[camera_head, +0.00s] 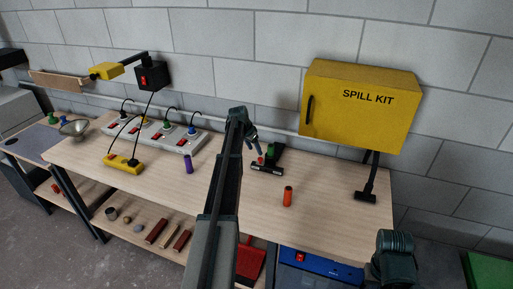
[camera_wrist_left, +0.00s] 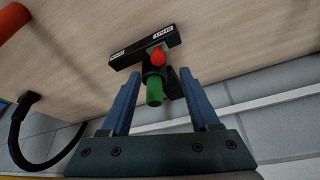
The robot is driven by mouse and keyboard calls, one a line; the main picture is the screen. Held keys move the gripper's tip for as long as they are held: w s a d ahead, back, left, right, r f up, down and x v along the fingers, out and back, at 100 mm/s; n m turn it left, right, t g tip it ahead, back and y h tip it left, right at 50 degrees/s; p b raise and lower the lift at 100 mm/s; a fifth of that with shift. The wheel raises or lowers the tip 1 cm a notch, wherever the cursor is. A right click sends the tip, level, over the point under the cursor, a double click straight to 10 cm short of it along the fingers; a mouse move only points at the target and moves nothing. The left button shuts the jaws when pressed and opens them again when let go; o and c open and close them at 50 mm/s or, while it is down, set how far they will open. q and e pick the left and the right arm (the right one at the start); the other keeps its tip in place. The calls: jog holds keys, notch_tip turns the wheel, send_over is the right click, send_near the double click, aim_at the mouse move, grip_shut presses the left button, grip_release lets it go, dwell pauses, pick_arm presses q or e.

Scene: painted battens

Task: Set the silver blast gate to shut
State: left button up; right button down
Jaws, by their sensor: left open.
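A black fitting (camera_head: 267,168) with a red knob and a green part stands at the back of the bench. I take it for the blast gate, though no silver shows. In the left wrist view, its bar (camera_wrist_left: 144,46) carries two white labels, too small to read surely. The red knob (camera_wrist_left: 157,57) sits between them, closer to the right label. The green cylinder (camera_wrist_left: 154,92) shows between the fingers of my left gripper (camera_wrist_left: 158,76). That gripper is open and empty; contact cannot be told.
An orange cylinder (camera_head: 288,196) and a purple one (camera_head: 188,163) stand on the bench. A yellow spill kit box (camera_head: 360,105) hangs at the right, above a black nozzle (camera_head: 366,197). A grey switch panel (camera_head: 180,140) lies left. The bench's front middle is mostly clear.

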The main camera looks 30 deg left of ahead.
pick_arm(q)
jog(key=p+v, duration=0.5)
jog(key=v, duration=0.2)
pick_arm(e)
notch_tip(320, 180, up, 6)
jog(key=shift+r, duration=0.25)
pick_arm(q)
jog(key=s+d+f+m+g+b, duration=0.1)
jog(key=s+d+f+b, duration=0.2)
jog(key=d, duration=1.2)
jog(key=s+d+f+g+b, duration=0.1)
jog(key=s+d+f, duration=0.3)
jog(key=d, duration=1)
jog(key=s+d+f+g+y+b, duration=0.1)
jog(key=s+d+f+b, duration=0.1)
jog(key=s+d, duration=0.8)
jog(key=s+d+f+m+g+b, duration=0.1)
jog(key=s+d+f+b, duration=0.1)
jog(key=s+d, duration=0.9)
jog(key=s+b, duration=0.1)
jog(key=s, duration=0.3)
jog(key=shift+d+g+y, duration=0.25)
jog(key=shift+g+y, duration=0.05)
jog(key=shift+y, duration=0.1)
pick_arm(e)
notch_tip(320, 180, down, 10)
jog(key=shift+r, duration=0.2)
